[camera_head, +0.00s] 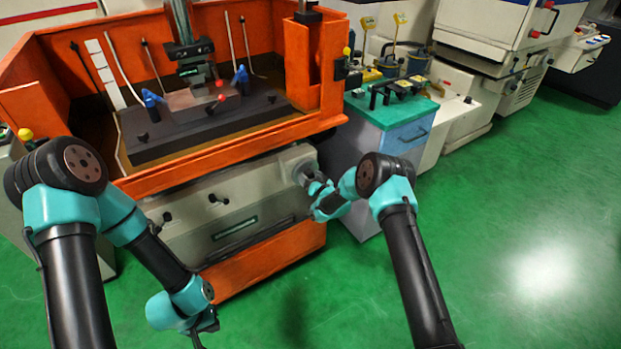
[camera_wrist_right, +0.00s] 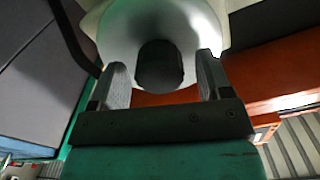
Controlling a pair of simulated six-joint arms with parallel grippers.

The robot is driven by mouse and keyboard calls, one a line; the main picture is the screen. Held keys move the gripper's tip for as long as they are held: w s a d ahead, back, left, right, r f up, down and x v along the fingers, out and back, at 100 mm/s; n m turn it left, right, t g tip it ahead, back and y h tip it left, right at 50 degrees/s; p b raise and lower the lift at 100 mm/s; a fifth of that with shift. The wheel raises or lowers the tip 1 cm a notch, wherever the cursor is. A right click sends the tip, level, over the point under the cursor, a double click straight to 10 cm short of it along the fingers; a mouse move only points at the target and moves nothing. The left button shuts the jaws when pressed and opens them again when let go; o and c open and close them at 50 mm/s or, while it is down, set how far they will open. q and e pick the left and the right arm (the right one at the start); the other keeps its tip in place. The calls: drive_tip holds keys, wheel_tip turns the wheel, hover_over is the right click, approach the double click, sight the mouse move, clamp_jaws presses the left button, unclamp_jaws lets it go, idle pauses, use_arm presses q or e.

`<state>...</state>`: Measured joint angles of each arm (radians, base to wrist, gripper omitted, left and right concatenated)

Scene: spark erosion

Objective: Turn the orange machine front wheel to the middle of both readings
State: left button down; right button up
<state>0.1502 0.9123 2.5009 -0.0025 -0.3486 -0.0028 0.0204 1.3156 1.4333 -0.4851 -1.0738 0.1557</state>
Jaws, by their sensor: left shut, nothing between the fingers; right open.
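The orange machine (camera_head: 230,270) stands at the left and centre of the head view. A pale round wheel (camera_head: 296,160) sits at the right end of its grey front panel, partly covered by my right gripper (camera_head: 316,187). In the right wrist view the pale wheel (camera_wrist_right: 185,30) fills the top, with a dark hub or knob (camera_wrist_right: 160,66) at its middle. My right gripper (camera_wrist_right: 162,80) is open, its fingers on either side of the dark knob; contact cannot be told. My left gripper (camera_head: 207,328) is shut and empty, low in front of the machine. No readings are legible.
Small dark handles (camera_head: 218,198) stick out of the front panel. A teal-topped cabinet (camera_head: 400,110) stands just right of the wheel, close to my right arm. White machines (camera_head: 480,60) stand behind it. The green floor (camera_head: 530,220) at the right is clear.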

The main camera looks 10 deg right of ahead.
drive_tip(key=c, duration=0.9)
drive_tip(key=shift+n, duration=0.3)
drive_tip(key=shift+n, duration=0.4)
drive_tip(key=o, duration=0.9)
